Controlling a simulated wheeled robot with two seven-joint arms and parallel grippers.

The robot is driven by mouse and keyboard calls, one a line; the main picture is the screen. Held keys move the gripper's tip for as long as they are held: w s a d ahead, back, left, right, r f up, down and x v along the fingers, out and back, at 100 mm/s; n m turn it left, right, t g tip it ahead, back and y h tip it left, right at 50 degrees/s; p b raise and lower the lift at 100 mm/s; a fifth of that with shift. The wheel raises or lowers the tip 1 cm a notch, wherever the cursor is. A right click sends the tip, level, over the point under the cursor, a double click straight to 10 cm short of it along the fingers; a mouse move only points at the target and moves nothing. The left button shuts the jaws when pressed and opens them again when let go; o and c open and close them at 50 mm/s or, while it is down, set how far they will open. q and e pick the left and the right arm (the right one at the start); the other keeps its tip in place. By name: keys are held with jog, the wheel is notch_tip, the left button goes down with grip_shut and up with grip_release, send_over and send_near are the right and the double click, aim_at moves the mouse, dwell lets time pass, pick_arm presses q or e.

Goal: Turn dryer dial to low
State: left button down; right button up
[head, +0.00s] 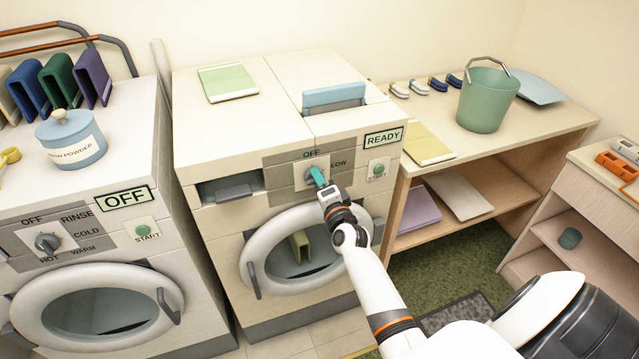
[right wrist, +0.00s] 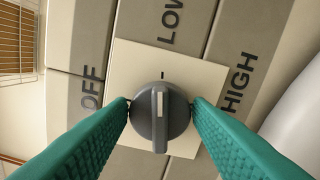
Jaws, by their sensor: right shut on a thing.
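The dryer (head: 232,137) stands in the middle of the head view, and its display (head: 383,137) reads READY. The grey dial (right wrist: 160,118) sits on a pale square plate (right wrist: 205,80), with OFF at left, LOW above and HIGH at right in the right wrist view. The white line on its ridge points up toward the plate's black tick, on the LOW side. My right gripper (right wrist: 160,108) is shut on the dial, one teal fingertip on each side of it. In the head view my right gripper (head: 317,177) partly hides the dial. My left gripper is not in view.
The dryer's round door (head: 255,252) is below the dial, close to my right arm. A washer (head: 110,195) showing OFF stands at left. A wooden table (head: 530,135) with a green bucket (head: 487,98) stands at right. A START button (head: 379,169) is right of the dial.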

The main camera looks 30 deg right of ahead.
jog(key=shift+m, duration=0.4)
jog(key=o, duration=1)
jog(key=shift+c, duration=0.2)
jog(key=b+v, duration=0.1)
jog(key=v, duration=1.1)
jog(key=shift+f, duration=0.1)
